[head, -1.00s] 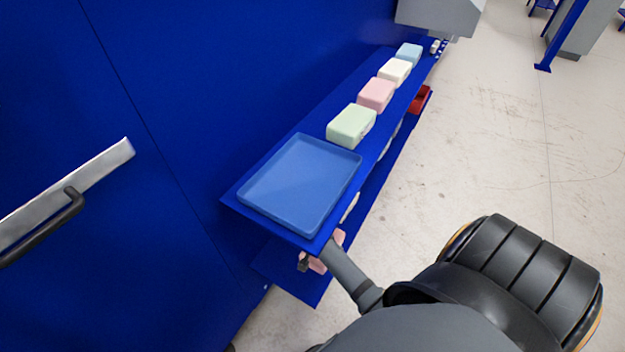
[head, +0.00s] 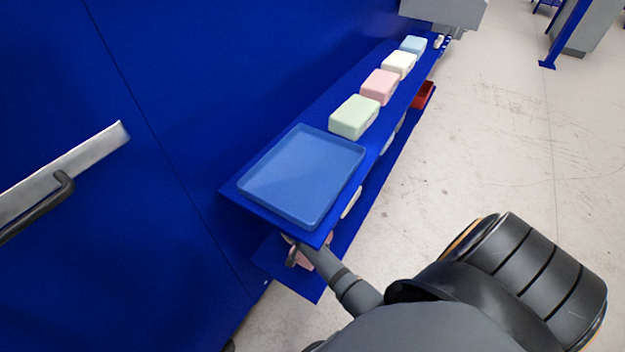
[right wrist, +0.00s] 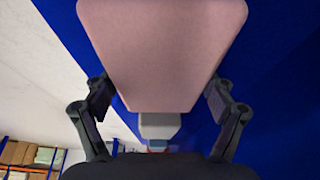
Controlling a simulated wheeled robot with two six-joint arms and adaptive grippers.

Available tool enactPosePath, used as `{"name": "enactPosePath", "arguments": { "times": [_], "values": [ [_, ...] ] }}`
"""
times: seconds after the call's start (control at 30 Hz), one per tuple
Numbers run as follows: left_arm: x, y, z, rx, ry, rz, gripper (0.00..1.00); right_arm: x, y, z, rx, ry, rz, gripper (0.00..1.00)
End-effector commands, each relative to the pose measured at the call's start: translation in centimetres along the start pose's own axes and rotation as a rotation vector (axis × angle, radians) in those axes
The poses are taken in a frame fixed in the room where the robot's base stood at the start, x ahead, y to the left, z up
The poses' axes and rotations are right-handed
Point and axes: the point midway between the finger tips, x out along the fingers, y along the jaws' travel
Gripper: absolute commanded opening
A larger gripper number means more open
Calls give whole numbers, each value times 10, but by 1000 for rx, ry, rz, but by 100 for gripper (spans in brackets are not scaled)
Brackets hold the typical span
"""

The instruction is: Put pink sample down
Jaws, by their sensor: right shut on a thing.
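The pink sample (right wrist: 160,50) fills the top of the right wrist view, between the two fingers of my right gripper (right wrist: 160,95), which is shut on it. In the head view the pink sample (head: 309,260) is partly hidden under the near end of the upper shelf, over the near end of the lower shelf (head: 285,270). My right gripper (head: 296,252) is there too, mostly covered by the shelf edge and my arm. I cannot tell whether the sample touches the lower shelf. My left gripper is in neither view.
The upper shelf (head: 238,202) bears a blue tray (head: 300,180) and green (head: 353,117), pink (head: 379,86), white (head: 398,64) and light blue (head: 413,45) boxes. A white piece (head: 351,203) and a red bin (head: 422,96) show lower down.

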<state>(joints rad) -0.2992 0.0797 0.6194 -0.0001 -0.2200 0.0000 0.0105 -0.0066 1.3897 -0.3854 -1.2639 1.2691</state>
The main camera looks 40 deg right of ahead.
Motion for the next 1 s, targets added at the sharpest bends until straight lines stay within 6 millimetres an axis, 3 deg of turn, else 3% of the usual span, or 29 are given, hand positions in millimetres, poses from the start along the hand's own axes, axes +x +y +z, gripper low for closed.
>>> {"name": "enactPosePath", "arguments": {
  "times": [0.13, 0.17, 0.27, 0.67, 1.0],
  "values": [
    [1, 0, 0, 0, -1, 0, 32, 1, 0, 1, 0, 0, 1, 64],
    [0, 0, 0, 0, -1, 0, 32, 0, 0, 0, 0, 0, 0, 88],
    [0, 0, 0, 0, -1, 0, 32, 0, 0, 0, 0, 0, 0, 100],
    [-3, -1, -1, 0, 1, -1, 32, -5, 0, 0, 1, 0, -1, 100],
    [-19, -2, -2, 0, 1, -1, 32, -65, 0, 0, 0, -1, -1, 100]
  ]
}}
